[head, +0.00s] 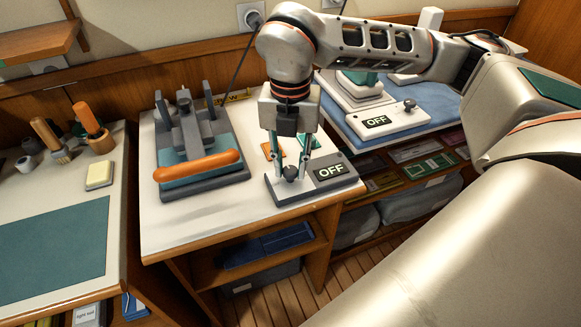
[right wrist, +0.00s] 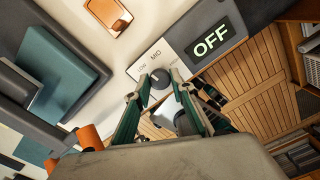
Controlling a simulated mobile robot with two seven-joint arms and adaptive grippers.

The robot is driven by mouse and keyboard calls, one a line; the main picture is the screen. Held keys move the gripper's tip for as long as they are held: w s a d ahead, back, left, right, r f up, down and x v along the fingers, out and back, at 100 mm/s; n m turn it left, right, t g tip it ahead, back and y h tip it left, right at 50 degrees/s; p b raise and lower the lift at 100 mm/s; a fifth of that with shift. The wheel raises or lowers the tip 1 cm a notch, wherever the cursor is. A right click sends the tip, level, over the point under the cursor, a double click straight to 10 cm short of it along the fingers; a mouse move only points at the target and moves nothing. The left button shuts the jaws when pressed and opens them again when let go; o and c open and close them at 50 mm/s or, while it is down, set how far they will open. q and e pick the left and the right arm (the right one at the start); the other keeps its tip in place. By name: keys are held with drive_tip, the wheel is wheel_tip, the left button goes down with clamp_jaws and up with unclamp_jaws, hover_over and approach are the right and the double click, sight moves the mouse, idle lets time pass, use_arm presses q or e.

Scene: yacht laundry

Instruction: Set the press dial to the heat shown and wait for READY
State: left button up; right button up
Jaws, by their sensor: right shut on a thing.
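The press (head: 201,184), with its orange handle bar (head: 198,165), stands on the white bench. Right of it is a grey control box (head: 272,189) with a dial (head: 291,173) and a display (head: 331,171) reading OFF. My right gripper (right wrist: 160,82) points down and is shut on the dial knob (right wrist: 160,77). The display there (right wrist: 210,40) also reads OFF. An orange card (head: 270,150) lies behind the box. My left gripper is out of view.
A second unit (head: 392,117) with its own OFF display (head: 376,122) and knob stands on a blue surface at the back right. A left bench holds a teal mat (head: 55,255), brushes and a pale block (head: 99,175). Shelves sit under the bench.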

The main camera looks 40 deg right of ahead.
idle(0.3)
drive_tip(key=m, duration=0.3)
drive_tip(key=shift+m, duration=0.3)
drive_tip(key=o, duration=0.5)
drive_tip(key=shift+o, duration=0.2)
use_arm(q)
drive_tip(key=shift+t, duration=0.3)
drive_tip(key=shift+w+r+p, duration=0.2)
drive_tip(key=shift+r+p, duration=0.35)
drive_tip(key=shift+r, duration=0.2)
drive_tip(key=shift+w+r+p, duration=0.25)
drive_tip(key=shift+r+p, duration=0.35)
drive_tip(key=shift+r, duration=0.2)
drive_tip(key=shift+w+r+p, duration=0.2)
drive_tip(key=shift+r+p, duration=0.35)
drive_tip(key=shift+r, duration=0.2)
use_arm(e)
drive_tip(key=shift+r, duration=2.55)
